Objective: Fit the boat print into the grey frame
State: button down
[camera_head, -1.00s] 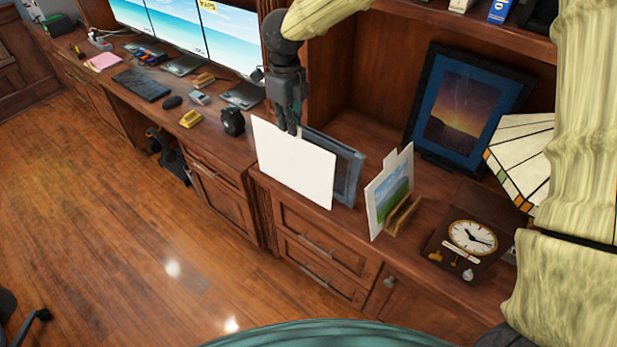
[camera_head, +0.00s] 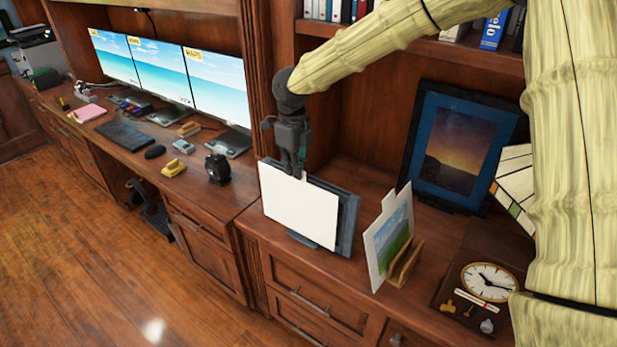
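My gripper (camera_head: 299,174) points down and is shut on the top edge of a white panel (camera_head: 298,207). The panel shows only a blank white side, so I cannot see whether it bears the boat picture. The grey frame (camera_head: 349,222) stands upright on the wooden counter, directly behind the panel. Its right side and a lower lip show past the panel; the rest is hidden. The panel overlaps most of the frame, close to its front. I cannot tell whether it is seated in it.
A landscape print (camera_head: 388,238) stands in a wooden holder (camera_head: 405,264) just right. Behind are a dark-framed sunset picture (camera_head: 457,143) and a stained-glass lampshade (camera_head: 517,187). A clock (camera_head: 487,282) is at right. A desk with monitors (camera_head: 217,85) and a black round object (camera_head: 217,168) lies left.

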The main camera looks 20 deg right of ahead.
jog(key=w+d+f+b, duration=0.3)
jog(key=d, duration=0.1)
jog(key=shift+w+d+f, duration=0.25)
jog(key=shift+d+f, duration=0.1)
jog(key=shift+d, duration=0.05)
jog(key=c, duration=1.6)
grip_release()
jog(key=shift+c, duration=0.2)
notch_tip(320, 180, up, 12)
jog(key=b, duration=0.1)
jog(key=shift+b, duration=0.4)
